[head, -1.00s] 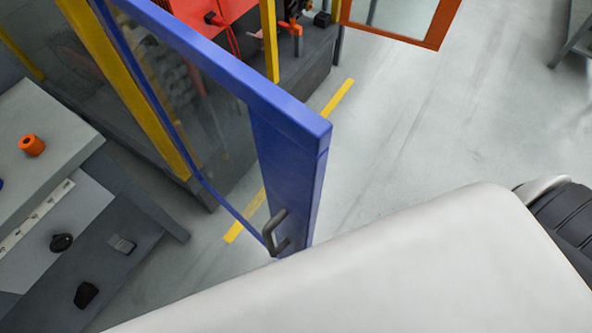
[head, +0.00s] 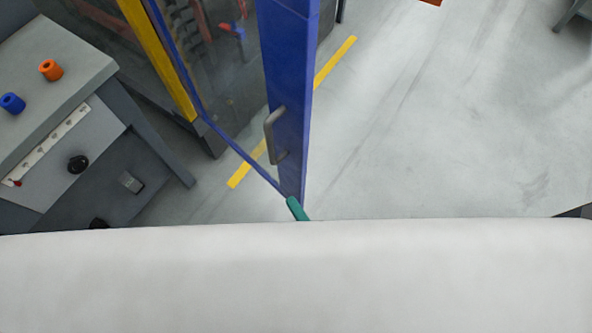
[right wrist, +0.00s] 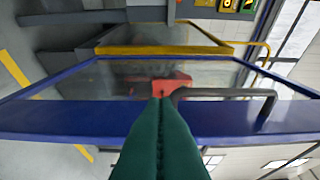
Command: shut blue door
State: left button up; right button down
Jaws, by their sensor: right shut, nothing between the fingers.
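The blue door (head: 290,80) stands open in the head view. It has a blue frame around a clear pane and a grey bar handle (head: 272,135). My left gripper is out of view.
A yellow floor stripe (head: 335,62) runs past the door. The floor at the right is clear.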

aim_at(294, 173)
jog(key=shift+w+a+p, duration=0.2)
jog(key=shift+w+p, duration=0.65)
jog(key=shift+w, duration=3.3)
jog(key=shift+d, duration=0.1)
